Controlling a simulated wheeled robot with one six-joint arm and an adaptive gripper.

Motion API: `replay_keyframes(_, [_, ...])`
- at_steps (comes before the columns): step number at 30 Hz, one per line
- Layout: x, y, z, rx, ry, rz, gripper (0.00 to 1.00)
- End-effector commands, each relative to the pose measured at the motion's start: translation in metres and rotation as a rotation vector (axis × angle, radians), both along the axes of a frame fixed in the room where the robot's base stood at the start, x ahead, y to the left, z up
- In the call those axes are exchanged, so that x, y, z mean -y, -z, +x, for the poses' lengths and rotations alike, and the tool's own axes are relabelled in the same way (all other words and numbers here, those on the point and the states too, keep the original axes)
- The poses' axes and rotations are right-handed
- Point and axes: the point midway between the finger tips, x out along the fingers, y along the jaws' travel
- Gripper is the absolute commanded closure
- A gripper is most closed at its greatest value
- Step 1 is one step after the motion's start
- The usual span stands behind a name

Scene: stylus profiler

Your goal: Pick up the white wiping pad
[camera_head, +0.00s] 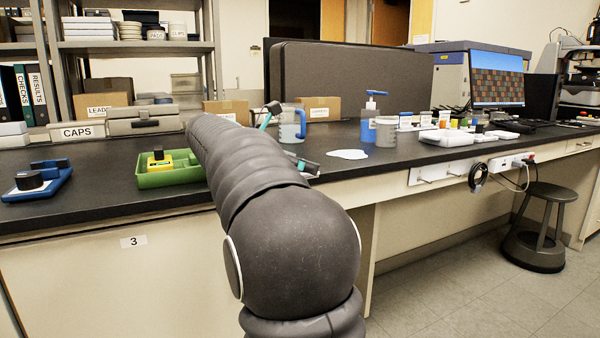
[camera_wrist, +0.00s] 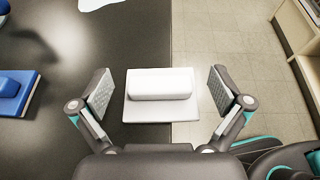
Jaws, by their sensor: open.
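The white wiping pad (camera_wrist: 162,84) shows in the wrist view as a raised white block on a flat white base, at the counter's edge. Its right part shows against the floor. My gripper (camera_wrist: 160,90) is open, with one finger to the left of the pad and one to the right. Gaps show between both fingers and the pad. In the head view only a small part of my gripper (camera_head: 308,166) shows behind my arm, and the pad cannot be made out there.
A white puddle-like patch (camera_head: 347,154) lies on the dark counter (camera_head: 400,165). A blue pump bottle (camera_head: 369,122) and a clear jug (camera_head: 292,126) stand nearby. A green tray (camera_head: 168,178) and a blue holder (camera_head: 40,182) are at left. Floor lies beyond the edge.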

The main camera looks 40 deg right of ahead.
Motion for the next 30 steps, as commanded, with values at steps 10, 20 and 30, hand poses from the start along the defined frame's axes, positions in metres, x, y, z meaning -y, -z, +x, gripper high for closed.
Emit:
replay_keyframes(10, [0.003, 0.001, 0.0, 0.0, -0.001, 0.0, 0.12])
replay_keyframes(20, [0.003, 0.001, 0.0, 0.0, -0.001, 0.0, 0.57])
replay_keyframes(30, [0.003, -0.009, 0.0, 0.002, 0.0, 0.0, 0.57])
